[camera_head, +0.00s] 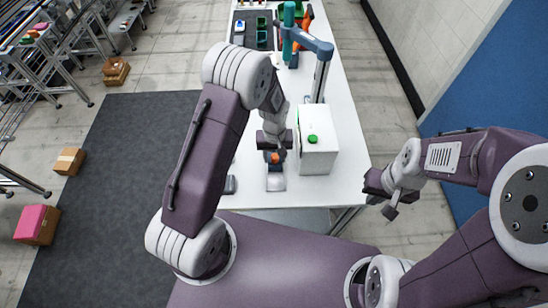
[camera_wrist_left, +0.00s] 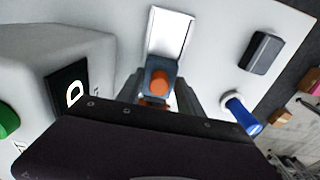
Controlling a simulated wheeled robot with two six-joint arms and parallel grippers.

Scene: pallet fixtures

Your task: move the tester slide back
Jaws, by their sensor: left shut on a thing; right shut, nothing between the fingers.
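The tester is a white box (camera_head: 318,160) with a green button (camera_head: 313,139) on top; its side with a dark label panel (camera_wrist_left: 70,92) shows in the left wrist view. In front of its left side is the slide, a grey block with an orange part (camera_wrist_left: 158,82), by a pale plate (camera_wrist_left: 170,33) on the table. My left gripper (camera_head: 273,152) points down at the slide, its fingers shut on the block. The contact is partly hidden by the gripper body. My right gripper (camera_head: 388,203) is shut and empty, off the table's right edge.
A dark grey block (camera_wrist_left: 262,53) and a blue and white cylinder (camera_wrist_left: 241,112) are near the slide on the white table (camera_head: 346,178). A teal and blue arm (camera_head: 305,40) stands behind the tester. Green bins are farther back.

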